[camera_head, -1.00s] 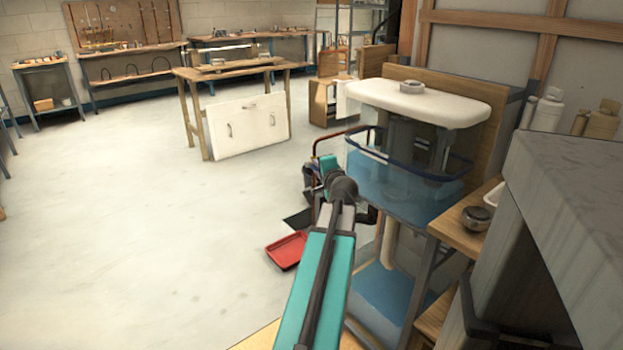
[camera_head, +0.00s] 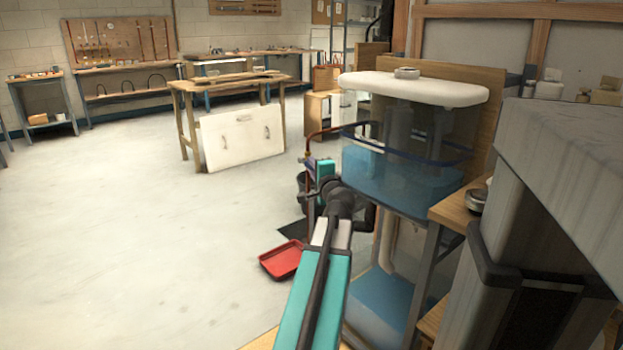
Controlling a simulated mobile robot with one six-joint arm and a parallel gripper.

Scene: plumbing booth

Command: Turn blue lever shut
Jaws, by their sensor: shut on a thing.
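My arm reaches forward to the left side of a clear tank, and its teal wrist hides most of what lies beyond. My gripper (camera_head: 311,168) is only partly seen at the end of the wrist, beside the copper pipework (camera_head: 325,131). It is shut on a small bluish piece (camera_head: 309,161), which looks like the blue lever. The lever's shape and angle are too small and too covered to read. The valve body is not clearly seen.
The clear tank (camera_head: 365,165), with blue water low in it and a white top (camera_head: 415,90), stands close right of my arm. A red tray (camera_head: 281,260) lies on the floor below. A grey block (camera_head: 590,150) fills the right edge. The left floor is open.

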